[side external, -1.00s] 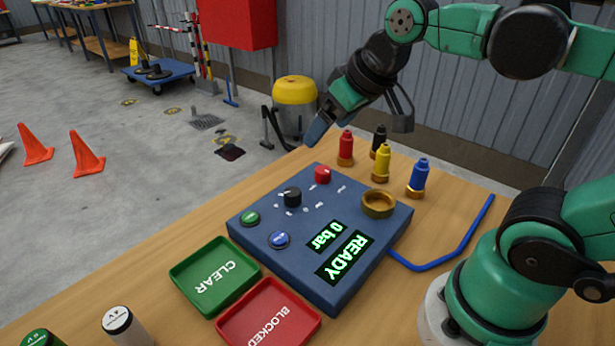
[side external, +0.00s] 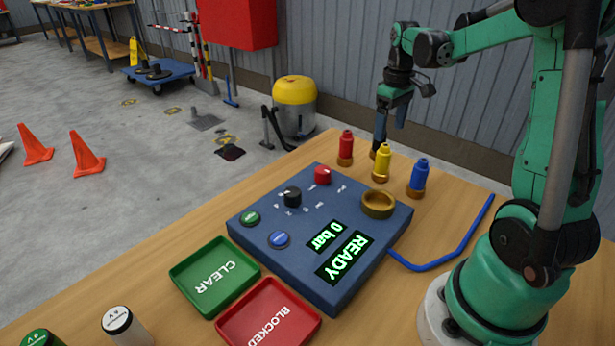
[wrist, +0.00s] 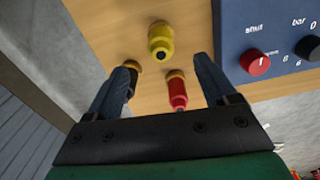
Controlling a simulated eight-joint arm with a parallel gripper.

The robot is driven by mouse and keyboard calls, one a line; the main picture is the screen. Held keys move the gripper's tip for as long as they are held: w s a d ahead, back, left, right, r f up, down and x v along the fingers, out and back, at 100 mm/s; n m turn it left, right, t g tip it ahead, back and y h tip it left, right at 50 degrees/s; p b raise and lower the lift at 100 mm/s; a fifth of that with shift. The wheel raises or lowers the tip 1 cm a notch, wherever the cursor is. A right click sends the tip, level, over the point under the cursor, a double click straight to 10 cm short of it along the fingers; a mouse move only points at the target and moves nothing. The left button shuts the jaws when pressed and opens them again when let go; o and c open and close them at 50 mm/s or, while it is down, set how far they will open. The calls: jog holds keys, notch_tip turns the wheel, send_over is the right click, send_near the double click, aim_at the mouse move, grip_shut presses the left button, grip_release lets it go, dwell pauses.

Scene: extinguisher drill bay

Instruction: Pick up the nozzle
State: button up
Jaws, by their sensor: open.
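Several nozzles with brass bases stand on the wooden table: a red nozzle (side external: 346,148), a yellow nozzle (side external: 383,162) and a blue nozzle (side external: 418,176). My gripper (side external: 385,135) points down behind the red and yellow ones, and hides most of the black nozzle in the side view. In the wrist view my open fingers spread apart. The black nozzle (wrist: 131,86) is partly covered by the left finger, the red nozzle (wrist: 177,92) is close to the right finger, and the yellow nozzle (wrist: 161,42) lies beyond the fingertips. Nothing is held.
A blue control box (side external: 300,262) with a READY display and brass ring (side external: 378,204) stands in front of the nozzles. A green CLEAR tray (side external: 180,277) and red BLOCKED tray (side external: 225,322) are nearer. A blue hose (side external: 440,263) runs right. A grey wall is behind.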

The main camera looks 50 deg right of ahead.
aim_at(384, 159)
notch_tip(384, 159, down, 9)
jog(key=shift+r, duration=0.15)
dwell(0.4)
grip_shut()
